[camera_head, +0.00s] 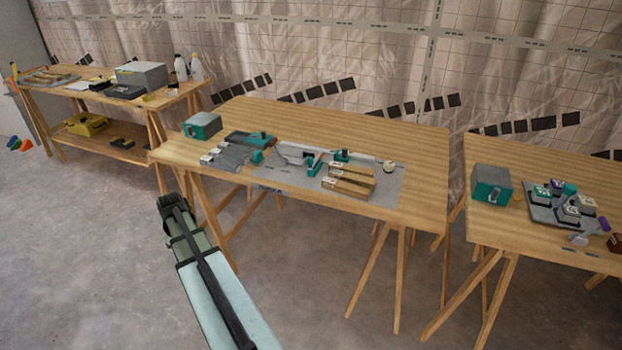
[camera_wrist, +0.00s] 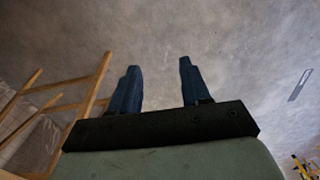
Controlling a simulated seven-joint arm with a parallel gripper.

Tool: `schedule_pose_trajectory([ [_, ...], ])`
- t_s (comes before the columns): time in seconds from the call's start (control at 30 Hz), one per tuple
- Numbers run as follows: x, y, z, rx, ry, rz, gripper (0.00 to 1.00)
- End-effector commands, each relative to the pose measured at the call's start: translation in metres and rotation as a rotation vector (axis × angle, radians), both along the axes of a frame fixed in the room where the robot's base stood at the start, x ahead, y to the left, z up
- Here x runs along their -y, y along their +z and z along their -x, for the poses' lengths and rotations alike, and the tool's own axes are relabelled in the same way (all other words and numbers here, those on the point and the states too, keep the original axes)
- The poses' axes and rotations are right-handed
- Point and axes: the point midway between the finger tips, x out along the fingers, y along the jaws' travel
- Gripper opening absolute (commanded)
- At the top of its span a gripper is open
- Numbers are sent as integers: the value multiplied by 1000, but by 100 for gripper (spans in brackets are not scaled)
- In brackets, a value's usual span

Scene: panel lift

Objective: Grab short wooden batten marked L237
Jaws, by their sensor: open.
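Several short wooden battens (camera_head: 350,187) lie side by side on a grey mat (camera_head: 384,199) at the front right of the middle table. They carry pale labels at their left ends. The labels are too small to read, so I cannot tell which batten is L237. My gripper shows in the wrist view (camera_wrist: 158,88), with two dark blue fingers spread apart and nothing between them but floor behind. In the head view my arm reaches up in front of the middle table, left of the battens and well apart from them.
The middle table (camera_head: 280,116) also holds a teal and grey box (camera_head: 202,126), grey blocks and teal tools near the battens. A right table bears another teal box (camera_head: 491,184) and a tray of parts. A left table stands farther back. The middle table's back right is bare.

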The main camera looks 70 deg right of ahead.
Motion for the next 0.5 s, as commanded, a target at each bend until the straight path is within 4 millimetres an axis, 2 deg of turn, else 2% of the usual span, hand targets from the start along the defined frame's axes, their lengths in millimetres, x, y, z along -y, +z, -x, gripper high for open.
schedule_pose_trajectory([
  [0.03,26,8,3,2,-8,2,47],
  [0.1,54,17,12,1,-10,1,47],
  [0.27,118,39,38,0,-14,1,47],
  [0.5,211,75,92,0,-20,1,47],
])
